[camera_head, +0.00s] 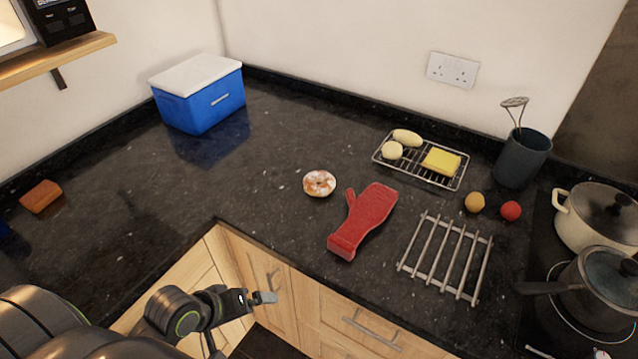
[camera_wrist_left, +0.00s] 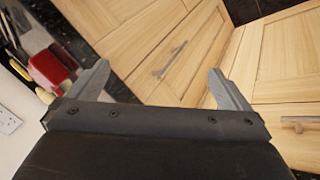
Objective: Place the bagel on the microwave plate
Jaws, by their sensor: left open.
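The bagel (camera_head: 319,183), a round pale ring with orange-brown and white patches, lies flat on the dark granite worktop left of the red oven mitt. I cannot make out a microwave plate in either view. A black appliance (camera_head: 62,18) is cut off on the wooden shelf at the top left; I cannot tell if it is the microwave. My left gripper (camera_head: 264,297) is in front of the cupboards, short of the worktop edge and well apart from the bagel. Its two fingers are spread and empty in the wrist view (camera_wrist_left: 158,72). My right gripper is not in view.
The oven mitt (camera_head: 364,219) lies near the bagel. A wire rack with food (camera_head: 384,157), a slatted metal trivet (camera_head: 447,257), a utensil pot (camera_head: 522,158) and pans (camera_head: 597,218) stand right. A blue cool box (camera_head: 200,100) stands at the back left.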

